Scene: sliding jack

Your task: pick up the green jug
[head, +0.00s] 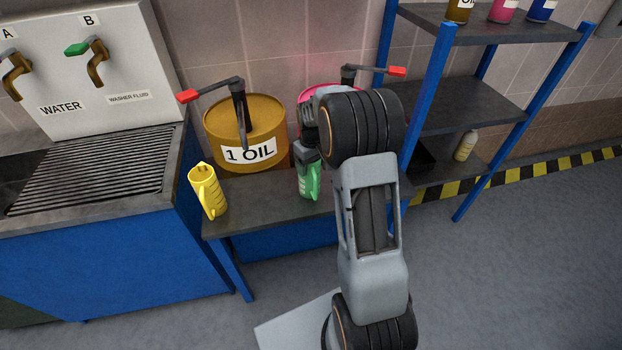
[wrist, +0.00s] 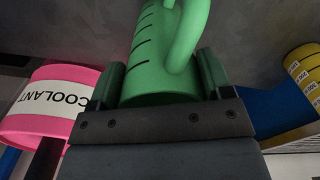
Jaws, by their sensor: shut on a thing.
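The green jug (head: 310,182) is at the right part of the low table, in front of the drums. My gripper (head: 306,150) comes down on it from above and is shut on it. In the wrist view the green jug (wrist: 150,55) sits between the two fingers of my gripper (wrist: 160,82), with its handle toward the camera. The arm covers part of the table around the jug. I cannot tell whether its base touches the table top.
A yellow jug (head: 208,190) stands at the table's left front. Behind is the oil drum (head: 265,110) with a red-tipped tap lever. A pink coolant drum (wrist: 55,80) is mostly hidden behind my arm. A blue shelf rack (head: 430,115) stands right; a sink bench (head: 90,200) left.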

